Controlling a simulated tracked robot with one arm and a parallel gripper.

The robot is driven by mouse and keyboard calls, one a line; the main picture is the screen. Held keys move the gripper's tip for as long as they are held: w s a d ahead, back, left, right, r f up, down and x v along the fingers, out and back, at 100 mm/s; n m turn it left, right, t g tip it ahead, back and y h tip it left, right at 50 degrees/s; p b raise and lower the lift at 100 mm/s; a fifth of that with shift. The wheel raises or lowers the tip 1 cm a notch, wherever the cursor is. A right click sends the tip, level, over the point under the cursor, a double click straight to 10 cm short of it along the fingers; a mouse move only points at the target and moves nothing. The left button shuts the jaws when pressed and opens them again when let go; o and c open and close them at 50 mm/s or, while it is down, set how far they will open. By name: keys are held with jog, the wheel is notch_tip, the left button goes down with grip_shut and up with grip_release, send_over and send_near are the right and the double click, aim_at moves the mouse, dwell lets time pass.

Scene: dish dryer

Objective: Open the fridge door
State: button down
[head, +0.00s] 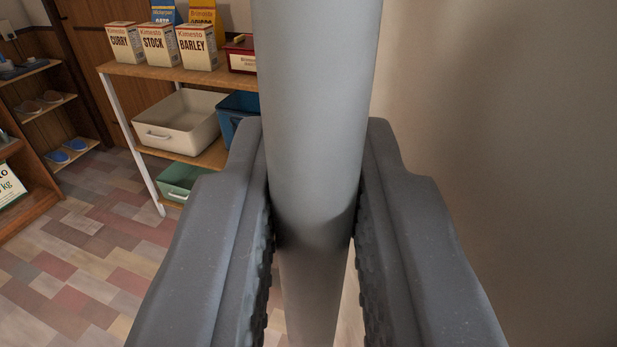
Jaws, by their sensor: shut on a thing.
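My gripper (315,225) fills the lower middle of the head view. Its two dark grey padded fingers are shut on a thick, smooth grey bar (318,90), which looks like the fridge door handle. The bar runs nearly upright from the top edge down between the fingers and past them. Both fingers touch its sides. A plain beige surface (510,130) fills the right side; I cannot tell whether it is the fridge door or a wall. The ends of the bar are out of view.
At the left, a shelf unit (150,72) holds boxes (158,45), a cream bin (182,122), a blue bin (236,108) and a green bin (180,180). A wooden rack (38,110) with slippers (66,152) stands farther left. The tiled floor (80,260) at lower left is clear.

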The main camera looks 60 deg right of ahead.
aim_at(358, 57)
jog(key=shift+d, duration=0.1)
dwell(0.3)
jog(key=c, duration=1.7)
grip_release()
jog(key=shift+r+p, duration=0.9)
jog(key=shift+r, duration=0.95)
jog(key=shift+p, duration=0.4)
jog(key=shift+s+p, duration=0.25)
jog(key=shift+p, duration=0.3)
